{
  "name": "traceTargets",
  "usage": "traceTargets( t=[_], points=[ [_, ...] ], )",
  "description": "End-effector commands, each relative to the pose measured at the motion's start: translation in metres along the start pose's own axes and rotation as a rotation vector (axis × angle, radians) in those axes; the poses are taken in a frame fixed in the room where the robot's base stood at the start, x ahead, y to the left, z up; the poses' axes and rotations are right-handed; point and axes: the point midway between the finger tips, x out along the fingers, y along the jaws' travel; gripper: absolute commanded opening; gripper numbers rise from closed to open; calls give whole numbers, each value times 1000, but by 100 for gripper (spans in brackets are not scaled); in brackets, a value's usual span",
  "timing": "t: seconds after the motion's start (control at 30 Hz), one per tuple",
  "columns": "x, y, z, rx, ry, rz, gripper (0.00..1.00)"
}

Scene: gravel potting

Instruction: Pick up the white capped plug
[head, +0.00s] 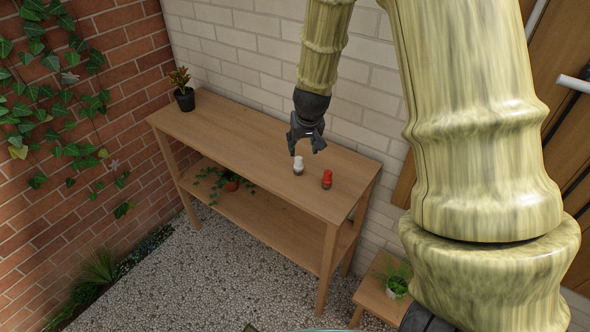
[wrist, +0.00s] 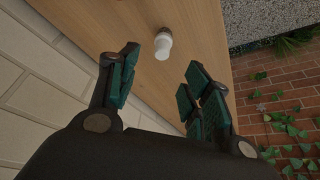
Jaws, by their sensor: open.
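The white capped plug (head: 298,165) stands upright on the top of a wooden potting table (head: 235,135), toward its right end. My gripper (head: 306,150) is above and close to the plug, with its fingers pointing down. It is open and empty. In the wrist view the white plug (wrist: 163,44) shows beyond the fingertips, roughly between the two sides of my gripper (wrist: 158,78).
A red capped plug (head: 327,179) stands just right of the white one. A dark potted plant (head: 184,97) stands at the table's far left end. A trailing plant (head: 231,183) sits on the lower shelf. A pale brick wall (head: 255,50) runs behind the table.

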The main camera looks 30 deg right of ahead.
Motion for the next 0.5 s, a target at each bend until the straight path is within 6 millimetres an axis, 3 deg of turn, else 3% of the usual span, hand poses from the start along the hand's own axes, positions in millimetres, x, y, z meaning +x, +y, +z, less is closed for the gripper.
traceTargets(
  t=[0.5],
  points=[
    [46, -1, 2, -1, -1, -1, 49]
  ],
)
